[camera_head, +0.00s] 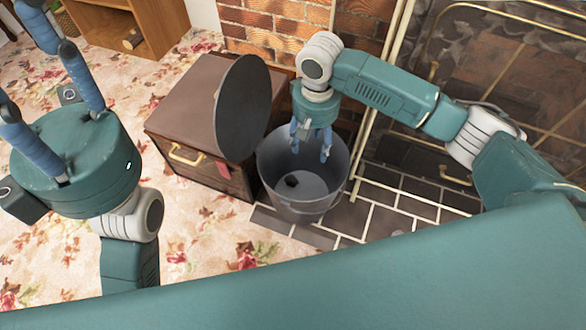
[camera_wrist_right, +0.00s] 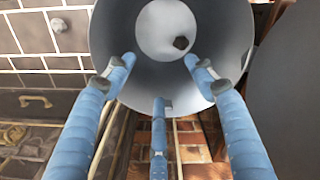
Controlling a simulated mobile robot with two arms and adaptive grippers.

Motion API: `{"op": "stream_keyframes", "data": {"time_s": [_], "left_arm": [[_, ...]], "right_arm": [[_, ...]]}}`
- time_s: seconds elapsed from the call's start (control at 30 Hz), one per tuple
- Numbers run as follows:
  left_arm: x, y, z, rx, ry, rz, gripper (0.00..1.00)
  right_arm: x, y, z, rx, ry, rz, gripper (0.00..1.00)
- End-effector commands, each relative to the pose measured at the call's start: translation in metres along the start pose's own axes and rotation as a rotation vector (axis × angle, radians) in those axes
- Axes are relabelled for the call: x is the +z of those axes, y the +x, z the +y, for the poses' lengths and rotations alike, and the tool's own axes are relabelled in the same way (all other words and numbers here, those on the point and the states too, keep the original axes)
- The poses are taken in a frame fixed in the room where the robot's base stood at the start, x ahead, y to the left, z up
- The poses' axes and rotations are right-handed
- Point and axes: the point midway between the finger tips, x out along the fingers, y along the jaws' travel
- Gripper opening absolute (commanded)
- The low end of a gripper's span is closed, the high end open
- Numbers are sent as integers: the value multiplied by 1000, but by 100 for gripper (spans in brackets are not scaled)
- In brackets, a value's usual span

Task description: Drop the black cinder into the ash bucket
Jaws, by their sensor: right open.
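The black cinder (camera_head: 292,180) lies on the floor of the grey metal ash bucket (camera_head: 304,212). In the right wrist view the cinder (camera_wrist_right: 181,43) rests inside the bucket (camera_wrist_right: 108,30), apart from my fingers. My right gripper (camera_head: 312,148) points down at the bucket's mouth, its blue fingers spread and empty. The right wrist view shows its three fingers (camera_wrist_right: 160,78) apart over the bucket's opening. My left gripper (camera_head: 25,62) is at the upper left, away from the bucket, with its fingers spread; some of its fingertips are cut off by the frame.
A brown wooden chest (camera_head: 190,100) with brass handles stands left of the bucket. A dark round lid (camera_head: 243,108) stands upright between them. The brick fireplace (camera_head: 275,30) and its glass screen (camera_head: 500,70) are behind and right. Flowered carpet (camera_head: 205,240) lies open in front.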

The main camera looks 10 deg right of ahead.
Motion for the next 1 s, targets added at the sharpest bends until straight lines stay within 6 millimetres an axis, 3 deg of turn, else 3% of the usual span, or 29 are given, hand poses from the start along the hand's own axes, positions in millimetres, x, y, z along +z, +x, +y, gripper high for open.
{"op": "stream_keyframes", "data": {"time_s": [0.2, 0.4, 1.0], "left_arm": [[0, 0, 0, 0, 0, 0, 40], [0, 0, 0, 0, 0, 0, 40], [0, 0, 0, 0, 0, 0, 40]], "right_arm": [[0, -46, 0, -1, -2, 3, 55], [0, -70, 0, 0, -1, 0, 55], [0, -74, 0, 0, -1, 0, 55]]}}
